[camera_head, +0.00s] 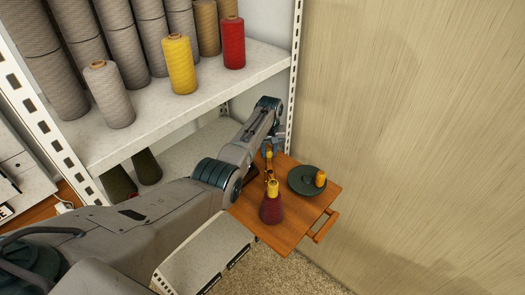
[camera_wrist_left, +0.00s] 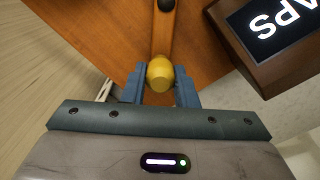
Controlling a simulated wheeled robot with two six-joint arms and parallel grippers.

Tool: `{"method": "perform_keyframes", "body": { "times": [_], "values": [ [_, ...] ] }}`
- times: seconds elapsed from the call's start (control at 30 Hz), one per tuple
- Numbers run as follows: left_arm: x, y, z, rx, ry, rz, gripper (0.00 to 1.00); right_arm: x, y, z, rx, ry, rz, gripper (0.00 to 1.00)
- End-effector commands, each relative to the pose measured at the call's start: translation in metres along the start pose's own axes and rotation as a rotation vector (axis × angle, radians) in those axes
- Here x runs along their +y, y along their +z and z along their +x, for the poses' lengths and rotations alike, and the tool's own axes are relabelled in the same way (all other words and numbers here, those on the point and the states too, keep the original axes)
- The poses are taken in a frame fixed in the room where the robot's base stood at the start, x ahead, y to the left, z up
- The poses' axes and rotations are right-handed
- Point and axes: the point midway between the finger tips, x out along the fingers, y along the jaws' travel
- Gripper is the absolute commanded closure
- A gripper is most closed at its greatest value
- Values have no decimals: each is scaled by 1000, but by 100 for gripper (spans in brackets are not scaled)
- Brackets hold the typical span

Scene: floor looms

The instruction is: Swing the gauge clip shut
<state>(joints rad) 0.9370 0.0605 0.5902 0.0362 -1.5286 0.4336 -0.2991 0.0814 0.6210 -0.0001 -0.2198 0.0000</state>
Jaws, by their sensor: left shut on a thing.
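My left gripper (camera_head: 268,146) reaches over the far corner of a small wooden board (camera_head: 288,232). In the left wrist view its blue fingers (camera_wrist_left: 160,88) are shut on a round yellow knob (camera_wrist_left: 160,73). The knob sits at the near end of a narrow wooden strip (camera_wrist_left: 162,35), with a dark round piece (camera_wrist_left: 167,4) at the strip's far end. This looks like the gauge clip, but its full shape and how far it stands open cannot be told. My right gripper is not in view.
A maroon yarn cone (camera_head: 271,209) with a yellow top and a dark green disc (camera_head: 306,180) with a yellow knob stand on the board. A dark wooden block with a lettered label (camera_wrist_left: 270,30) lies close right in the wrist view. Shelves of spools (camera_head: 181,65) stand behind; a wall (camera_head: 420,120) is right.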

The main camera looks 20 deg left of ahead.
Motion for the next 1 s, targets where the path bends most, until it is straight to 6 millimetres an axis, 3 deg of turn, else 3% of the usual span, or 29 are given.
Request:
{"method": "perform_keyframes", "body": {
  "times": [0.73, 0.77, 0.8, 0.87, 1.0],
  "values": [
    [5, 1, -1, 2, 0, -75, 100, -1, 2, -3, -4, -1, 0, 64],
    [5, 1, -1, 2, 0, -75, 68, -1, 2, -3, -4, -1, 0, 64],
    [5, 1, -1, 2, 0, -74, 60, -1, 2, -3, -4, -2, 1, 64],
    [5, 1, -1, 2, 0, -74, 52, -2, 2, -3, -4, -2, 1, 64],
    [5, 1, 0, 1, 0, -73, 52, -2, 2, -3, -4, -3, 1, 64]
  ]
}}
